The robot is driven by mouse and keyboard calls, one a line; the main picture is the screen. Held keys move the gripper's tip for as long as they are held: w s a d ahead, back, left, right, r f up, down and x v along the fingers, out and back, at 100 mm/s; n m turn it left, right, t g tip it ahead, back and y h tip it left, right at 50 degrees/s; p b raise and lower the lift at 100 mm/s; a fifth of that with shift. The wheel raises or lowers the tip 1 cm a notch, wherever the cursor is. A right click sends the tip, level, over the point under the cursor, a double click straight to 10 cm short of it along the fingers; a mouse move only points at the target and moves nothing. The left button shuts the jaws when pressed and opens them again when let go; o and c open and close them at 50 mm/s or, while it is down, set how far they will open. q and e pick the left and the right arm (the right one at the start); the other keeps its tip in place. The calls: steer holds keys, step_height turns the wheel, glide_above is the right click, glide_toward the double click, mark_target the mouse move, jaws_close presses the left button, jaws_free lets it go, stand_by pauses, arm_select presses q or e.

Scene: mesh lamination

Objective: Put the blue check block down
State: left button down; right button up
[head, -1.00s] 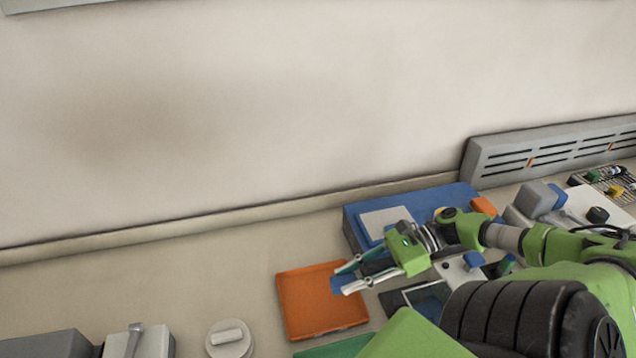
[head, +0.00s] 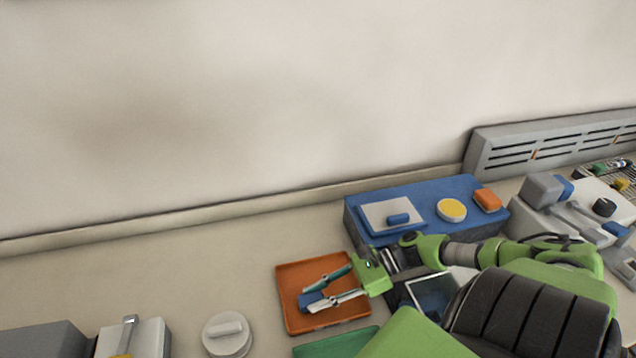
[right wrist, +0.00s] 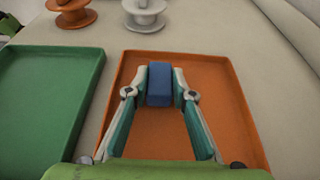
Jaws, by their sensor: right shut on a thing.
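The blue check block (right wrist: 159,86) is between the fingertips of my right gripper (right wrist: 160,88), which is shut on it. In the head view the block (head: 312,300) shows at the fingertips of the right gripper (head: 326,292), over the orange tray (head: 288,318). The orange tray also shows below the block in the right wrist view (right wrist: 225,110). Whether the block touches the tray floor I cannot tell. My left gripper is not in view.
A green tray (head: 335,345) lies beside the orange one. A blue case (head: 440,190) with a white pad, a blue piece, a yellow disc (head: 452,210) and an orange block (head: 487,200) stands behind. Spools (right wrist: 145,14) show beyond the trays.

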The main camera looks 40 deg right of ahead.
steer(key=o, duration=1.1)
steer(key=shift+f, duration=0.1)
steer(key=shift+o, duration=0.2)
steer(key=shift+r, duration=0.2)
steer(key=v, duration=1.2)
